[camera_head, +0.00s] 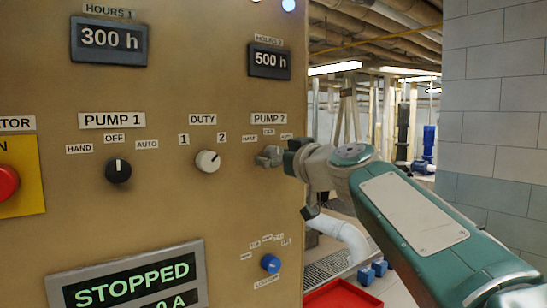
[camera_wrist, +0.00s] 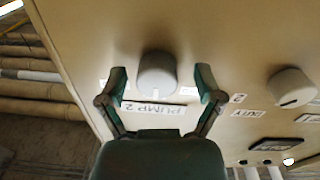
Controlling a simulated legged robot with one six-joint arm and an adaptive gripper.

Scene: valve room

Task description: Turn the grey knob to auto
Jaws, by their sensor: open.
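The grey knob (camera_wrist: 157,72) sits on the panel by the PUMP 2 label (camera_wrist: 153,108), which appears upside down in the wrist view. Its light pointer mark faces that label, toward the middle OFF position. My gripper (camera_wrist: 160,76) is open, with one finger on each side of the knob and a visible gap on both sides. In the head view my gripper (camera_head: 275,156) is at the panel below the PUMP 2 label (camera_head: 269,118) and largely covers the knob. The small position labels above it are hard to read there.
A white DUTY knob (camera_head: 207,161) and a black PUMP 1 knob (camera_head: 118,171) are to the left. A blue knob (camera_head: 270,263) is lower down, and a STOPPED display (camera_head: 130,283) is at bottom left. Open room lies right of the panel edge.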

